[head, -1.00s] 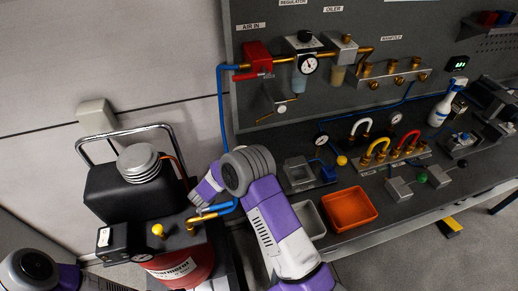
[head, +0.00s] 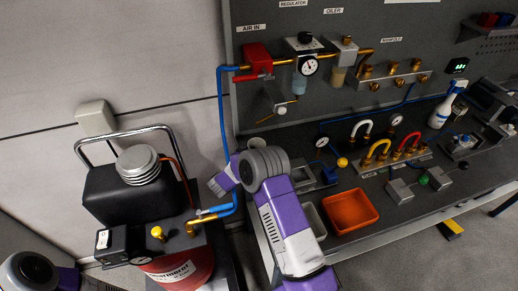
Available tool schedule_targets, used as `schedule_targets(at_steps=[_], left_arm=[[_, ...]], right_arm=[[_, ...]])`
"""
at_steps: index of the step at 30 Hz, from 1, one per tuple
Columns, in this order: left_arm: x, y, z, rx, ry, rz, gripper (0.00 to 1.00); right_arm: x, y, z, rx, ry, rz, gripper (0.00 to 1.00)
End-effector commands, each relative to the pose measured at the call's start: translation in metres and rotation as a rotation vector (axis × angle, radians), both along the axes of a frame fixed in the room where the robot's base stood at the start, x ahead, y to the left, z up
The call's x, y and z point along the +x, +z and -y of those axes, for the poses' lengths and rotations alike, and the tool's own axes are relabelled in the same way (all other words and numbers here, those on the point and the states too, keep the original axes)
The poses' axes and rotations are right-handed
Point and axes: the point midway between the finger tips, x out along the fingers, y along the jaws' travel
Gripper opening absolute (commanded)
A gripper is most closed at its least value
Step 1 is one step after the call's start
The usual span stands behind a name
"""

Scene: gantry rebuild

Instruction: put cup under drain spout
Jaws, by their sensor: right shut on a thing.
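My right gripper (head: 220,184) is left of its wrist, in front of the wall and beside the blue hose at the left end of the bench. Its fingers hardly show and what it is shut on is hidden. A small valve with a round white face (head: 281,109) and a thin brass tube (head: 266,118) hang below the filter bowl (head: 299,83) on the panel; I cannot tell whether this is the drain spout. My right gripper is below and left of it, apart from it. My left gripper is out of view; only part of that arm shows bottom left.
A black and red compressor (head: 122,200) with a chrome handle stands at left, close to my right gripper. A blue hose (head: 224,130) runs up to the panel. An orange tray (head: 373,222) and a grey bin (head: 313,217) are on the bench (head: 400,210), beside my right forearm.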

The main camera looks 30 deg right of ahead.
Motion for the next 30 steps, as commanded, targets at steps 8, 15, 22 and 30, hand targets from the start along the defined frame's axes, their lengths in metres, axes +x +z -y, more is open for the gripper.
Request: schedule_targets(at_steps=[8,15,22,30], left_arm=[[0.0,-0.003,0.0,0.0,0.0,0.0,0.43],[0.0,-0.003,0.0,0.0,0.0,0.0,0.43],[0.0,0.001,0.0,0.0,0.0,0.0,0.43],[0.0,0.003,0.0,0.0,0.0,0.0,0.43]], right_arm=[[0.0,-0.004,0.0,0.001,0.0,-0.001,0.92],[0.0,-0.004,0.0,0.0,0.0,-0.001,0.98],[-0.003,0.0,-0.009,0.0,0.003,-0.002,0.98],[-0.02,0.0,-0.053,0.0,0.005,-0.003,0.98]])
